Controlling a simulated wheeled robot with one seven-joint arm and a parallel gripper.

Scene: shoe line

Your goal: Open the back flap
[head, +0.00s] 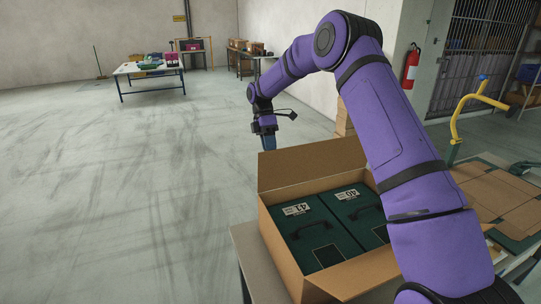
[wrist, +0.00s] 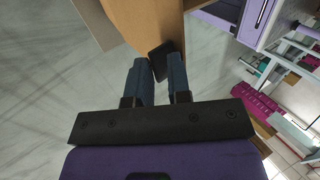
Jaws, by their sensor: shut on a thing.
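The open cardboard box (head: 268,222) stands on a table in the head view. Its back flap (head: 310,163) stands up from the far rim. My gripper (head: 269,147) is at the top edge of this flap, near its left end, with the fingers pointing down. In the wrist view the fingers (wrist: 160,82) are close together at the brown cardboard flap (wrist: 146,22), shut on it. A small dark piece (wrist: 161,60) shows by the fingertips; I cannot tell what it is. The exact contact is partly hidden by the fingers.
Inside the box lie two dark green cases (head: 318,232), labelled 41 and 40. My arm covers the box's right side. Flat cardboard (head: 492,190) and a yellow bent handle (head: 470,105) are at the right. The floor at left is clear.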

